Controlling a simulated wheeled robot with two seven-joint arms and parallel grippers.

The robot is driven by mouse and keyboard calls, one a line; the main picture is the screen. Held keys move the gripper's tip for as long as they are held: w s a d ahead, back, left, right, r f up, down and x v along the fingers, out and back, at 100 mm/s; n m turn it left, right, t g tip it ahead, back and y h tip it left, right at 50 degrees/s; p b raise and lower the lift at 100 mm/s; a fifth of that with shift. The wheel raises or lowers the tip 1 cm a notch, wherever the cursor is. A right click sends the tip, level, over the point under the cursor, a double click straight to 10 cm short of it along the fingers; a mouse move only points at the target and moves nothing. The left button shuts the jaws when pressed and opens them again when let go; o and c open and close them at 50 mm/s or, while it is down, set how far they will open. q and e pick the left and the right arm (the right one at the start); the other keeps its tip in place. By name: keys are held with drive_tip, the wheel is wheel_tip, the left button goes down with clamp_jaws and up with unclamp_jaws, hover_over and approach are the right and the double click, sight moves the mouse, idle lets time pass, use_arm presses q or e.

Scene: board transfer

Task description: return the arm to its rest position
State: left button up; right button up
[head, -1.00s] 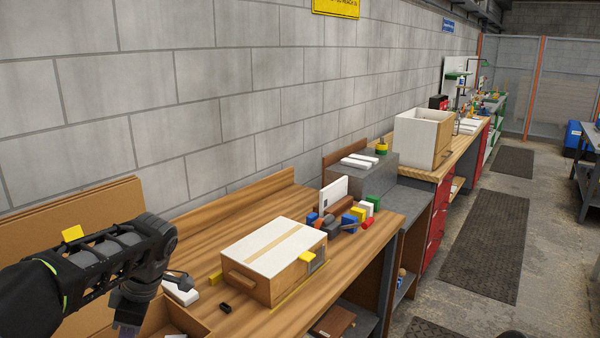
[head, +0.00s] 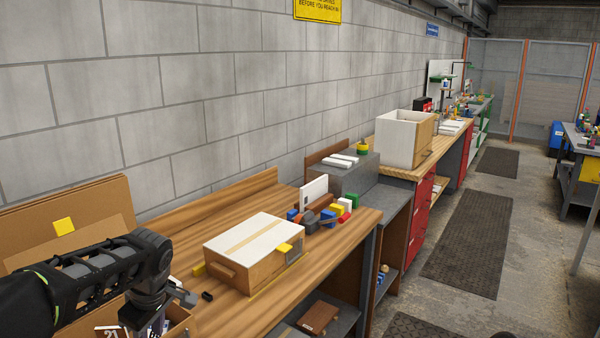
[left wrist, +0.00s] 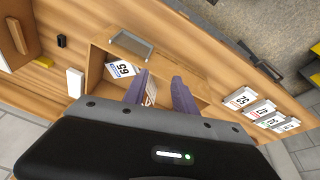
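My left arm comes in from the left in the head view. Its gripper (head: 152,322) points down over an open wooden box (head: 178,316) at the near left of the workbench. In the left wrist view the two purple fingers of my left gripper (left wrist: 160,77) stand apart. A card numbered 65 (left wrist: 122,68) lies in the box beside the left finger. Part of another card (left wrist: 150,95) shows between the fingers, seemingly below them. A card marked 21 (head: 110,332) shows under the arm in the head view. My right gripper is not in view.
A white-topped wooden case (head: 250,240) stands on the workbench (head: 225,312), with coloured blocks (head: 335,209) behind it. A small black piece (head: 207,296) lies near the box. Several numbered cards (left wrist: 262,112) stand at the right in the wrist view. A brown panel (head: 90,205) stands behind my arm.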

use_arm(q)
drive_tip(key=w+d+f+m+t+h, duration=0.2)
drive_tip(key=d+f+m+h, duration=0.2)
drive_tip(key=d+f+m, duration=0.65)
drive_tip(key=s+d+f+m+h, duration=0.1)
drive_tip(key=s+d+f, duration=0.2)
drive_tip(key=d+f, duration=0.3)
drive_tip(key=s+d+f+m+h, duration=0.1)
drive_tip(key=s+d+f, duration=0.15)
drive_tip(key=f, duration=0.55)
drive_tip(key=s+d+f+g, duration=0.1)
drive_tip(key=s+f, duration=0.3)
drive_tip(key=s, duration=0.4)
drive_tip(key=s+d+f+g, duration=0.1)
drive_tip(key=s+d+f, duration=0.1)
drive_tip(key=s+f, duration=0.3)
drive_tip(key=s+d+f+g+h, duration=0.1)
drive_tip(key=s+f, duration=0.4)
drive_tip(key=s, duration=0.5)
drive_tip(key=shift+s+d+g, duration=0.3)
drive_tip(key=shift+d, duration=0.05)
